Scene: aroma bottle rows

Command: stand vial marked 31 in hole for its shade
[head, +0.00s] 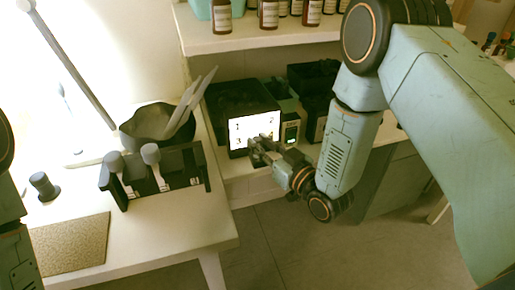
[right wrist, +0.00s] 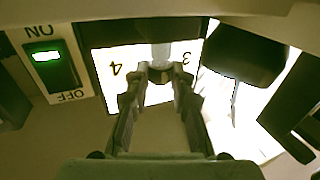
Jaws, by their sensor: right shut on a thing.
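My right gripper (head: 262,150) is in front of the lit white panel (head: 240,130) of a black box. In the right wrist view its fingers (right wrist: 160,76) are shut on a small vial (right wrist: 161,52) with a pale, glassy body and a dark end. I cannot read a mark on it. The panel behind the vial (right wrist: 142,94) shows upside-down figures, among them 4 and 3. A black rack (head: 165,192) on the left table holds two grey-topped pieces (head: 115,160), (head: 150,153); its small labels are too small to read. My left gripper is out of view.
A dark bowl (head: 150,124) with pale utensils stands behind the rack. A small grey piece (head: 44,186) stands left of it, near a speckled mat (head: 70,245). A switch with a green light (right wrist: 47,57) is beside the panel. Bottles (head: 268,14) stand on the upper shelf (head: 260,40).

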